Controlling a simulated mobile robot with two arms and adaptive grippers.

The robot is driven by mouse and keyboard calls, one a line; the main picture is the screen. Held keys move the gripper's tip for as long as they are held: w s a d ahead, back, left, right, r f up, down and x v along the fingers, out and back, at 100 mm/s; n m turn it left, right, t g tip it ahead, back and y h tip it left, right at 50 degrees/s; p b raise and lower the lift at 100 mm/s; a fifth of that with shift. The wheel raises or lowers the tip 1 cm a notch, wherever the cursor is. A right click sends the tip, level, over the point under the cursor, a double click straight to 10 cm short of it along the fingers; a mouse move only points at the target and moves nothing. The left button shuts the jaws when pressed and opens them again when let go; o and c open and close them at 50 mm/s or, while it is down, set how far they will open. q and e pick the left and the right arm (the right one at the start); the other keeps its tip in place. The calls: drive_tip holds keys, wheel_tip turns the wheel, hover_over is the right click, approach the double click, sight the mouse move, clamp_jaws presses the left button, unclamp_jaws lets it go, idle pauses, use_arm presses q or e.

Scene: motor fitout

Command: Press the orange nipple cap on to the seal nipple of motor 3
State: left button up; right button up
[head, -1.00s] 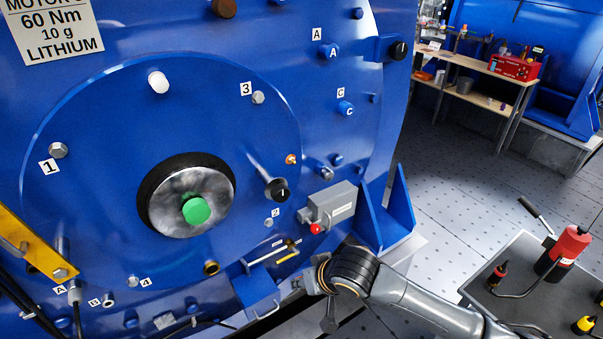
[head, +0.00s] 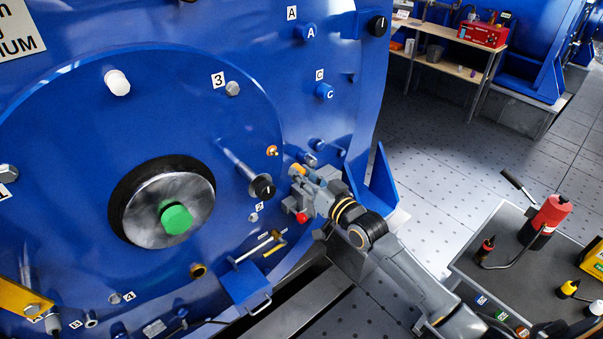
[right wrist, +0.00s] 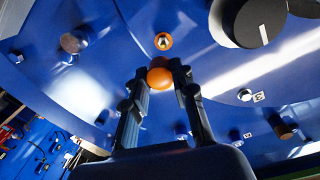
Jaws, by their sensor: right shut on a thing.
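My right gripper (head: 303,174) is raised in front of the blue motor (head: 150,110), right of the dark knob. It is shut on the orange nipple cap (right wrist: 158,78), which sits between the fingertips in the right wrist view; the cap also shows at the gripper's tip in the head view (head: 297,169). The seal nipple (right wrist: 163,41), a small metal tip in an orange ring, is just above the cap in the right wrist view. In the head view the nipple (head: 272,151) is up and left of the gripper, visibly apart from the cap. My left gripper is out of view.
A black-ended knob (head: 262,187) sticks out left of the gripper and looms above it in the wrist view. A cart (head: 500,260) with bottles stands at the right.

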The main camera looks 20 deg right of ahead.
sight(277, 155)
drive_tip(key=shift+w+a+f, duration=0.1)
drive_tip(key=shift+w+a, duration=0.05)
drive_tip(key=shift+w, duration=0.1)
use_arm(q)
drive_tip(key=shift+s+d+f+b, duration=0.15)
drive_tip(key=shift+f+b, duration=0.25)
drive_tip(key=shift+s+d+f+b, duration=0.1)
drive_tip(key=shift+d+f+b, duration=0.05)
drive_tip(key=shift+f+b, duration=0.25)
use_arm(e)
drive_tip(key=shift+x, duration=2.6)
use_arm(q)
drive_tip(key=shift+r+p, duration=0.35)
use_arm(e)
drive_tip(key=shift+a, duration=0.15)
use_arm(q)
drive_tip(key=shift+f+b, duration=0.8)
use_arm(e)
drive_tip(key=shift+x, duration=1.5)
drive_tip(key=o, duration=0.8)
drive_tip(key=shift+a, duration=0.1)
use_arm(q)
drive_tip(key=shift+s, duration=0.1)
